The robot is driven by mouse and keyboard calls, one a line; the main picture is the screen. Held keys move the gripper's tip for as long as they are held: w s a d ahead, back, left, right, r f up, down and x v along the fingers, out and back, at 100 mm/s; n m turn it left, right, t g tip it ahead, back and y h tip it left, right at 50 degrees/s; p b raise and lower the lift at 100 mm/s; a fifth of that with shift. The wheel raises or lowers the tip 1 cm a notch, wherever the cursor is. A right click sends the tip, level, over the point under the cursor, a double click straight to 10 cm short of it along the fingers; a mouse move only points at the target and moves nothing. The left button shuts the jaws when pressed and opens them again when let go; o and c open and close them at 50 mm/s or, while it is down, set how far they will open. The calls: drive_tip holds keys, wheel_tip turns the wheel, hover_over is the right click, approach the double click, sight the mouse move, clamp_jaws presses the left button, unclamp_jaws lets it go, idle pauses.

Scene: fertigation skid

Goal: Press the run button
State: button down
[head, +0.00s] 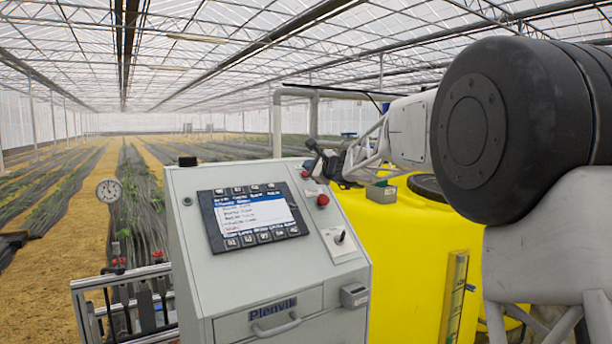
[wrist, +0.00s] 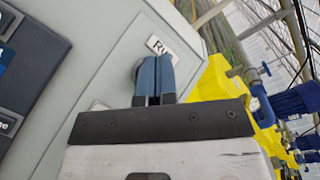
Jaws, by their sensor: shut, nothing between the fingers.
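The grey control cabinet (head: 250,275) has a sloped face with a screen. My gripper (head: 313,160) is at the upper right corner of that face, above the red button (head: 322,200). In the wrist view the two blue fingers of my gripper (wrist: 153,72) are shut together and empty. A white label reading "RU" (wrist: 160,47) shows just past the fingertips, its end cut off by them. A round grey edge (wrist: 136,72), likely the run button, shows beside the fingers and is mostly hidden behind them. I cannot tell whether the fingertips touch it.
The screen (head: 254,213) with its key rows fills the upper face. A switch (head: 340,238) sits lower right on the face. A yellow tank (head: 400,250) stands close on the right under my arm. A gauge (head: 109,190) and piping are on the left.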

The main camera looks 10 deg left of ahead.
drive_tip(key=shift+w+a+f, duration=0.4)
drive_tip(key=shift+f, duration=0.2)
idle(1.8)
drive_tip(key=shift+d+r, duration=0.1)
idle(0.3)
drive_tip(key=shift+s+d+r, duration=0.25)
drive_tip(key=shift+s+r, duration=0.15)
drive_tip(key=shift+r, duration=0.1)
drive_tip(key=shift+d+r, duration=0.1)
drive_tip(key=shift+s+d+r, duration=0.35)
drive_tip(key=shift+s+r, duration=0.05)
drive_tip(key=shift+r, duration=0.2)
drive_tip(key=shift+s+d+r, duration=0.35)
drive_tip(key=shift+d+r, duration=0.05)
drive_tip(key=shift+r, duration=0.15)
drive_tip(key=shift+s+d+r, duration=0.35)
drive_tip(key=shift+s+r, duration=0.05)
drive_tip(key=shift+r, duration=0.2)
drive_tip(key=shift+s, duration=0.1)
